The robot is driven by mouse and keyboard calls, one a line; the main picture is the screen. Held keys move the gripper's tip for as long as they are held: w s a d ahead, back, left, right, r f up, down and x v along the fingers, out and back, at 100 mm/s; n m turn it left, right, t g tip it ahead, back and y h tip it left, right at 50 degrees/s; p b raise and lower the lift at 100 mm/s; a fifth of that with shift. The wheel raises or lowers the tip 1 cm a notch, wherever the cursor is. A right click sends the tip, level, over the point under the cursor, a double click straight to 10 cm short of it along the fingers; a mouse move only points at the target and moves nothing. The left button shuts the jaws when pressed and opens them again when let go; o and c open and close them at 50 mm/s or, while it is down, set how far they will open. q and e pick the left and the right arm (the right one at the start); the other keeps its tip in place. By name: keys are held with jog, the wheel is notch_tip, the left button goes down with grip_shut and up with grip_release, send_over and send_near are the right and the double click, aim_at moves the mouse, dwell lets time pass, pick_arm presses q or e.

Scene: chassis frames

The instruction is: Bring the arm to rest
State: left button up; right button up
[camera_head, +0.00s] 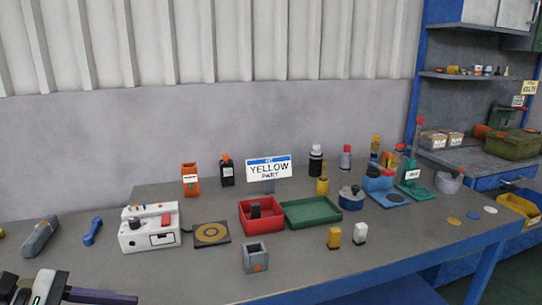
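Part of my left gripper (70,291) shows at the bottom left corner, low over the near edge of the grey table (200,270). It is dark with pale grey parts, and a dark piece reaches out to the right. It is cut off by the frame edge, and I cannot tell how its fingers stand. No object is visible in it. My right arm and gripper are not in view.
A white device (150,228), a blue tool (92,232) and a grey tool (40,236) lie near the gripper. Bare table lies at front left.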

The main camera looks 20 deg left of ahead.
pick_arm(q)
jog(key=s+d+f+m+y, duration=0.2)
jog(key=f+m, duration=0.1)
jog(key=f, duration=0.5)
jog(key=s+d+f+m+y, duration=0.15)
jog(key=f+m, duration=0.25)
jog(key=f, duration=0.5)
jog(key=s+d+f+m+y, duration=0.1)
jog(key=s+f+m+y, duration=0.15)
jog(key=f, duration=0.55)
jog(key=s+d+f+m, duration=0.2)
jog(key=d+m, duration=0.5)
jog(key=m, duration=0.1)
jog(key=s+d+f+m+t+y, duration=0.1)
jog(key=s+d+f+m, duration=0.1)
jog(key=d+m, duration=0.5)
jog(key=shift+d+f+m, duration=0.35)
jog(key=shift+d+f, duration=0.1)
jog(key=shift+d, duration=0.35)
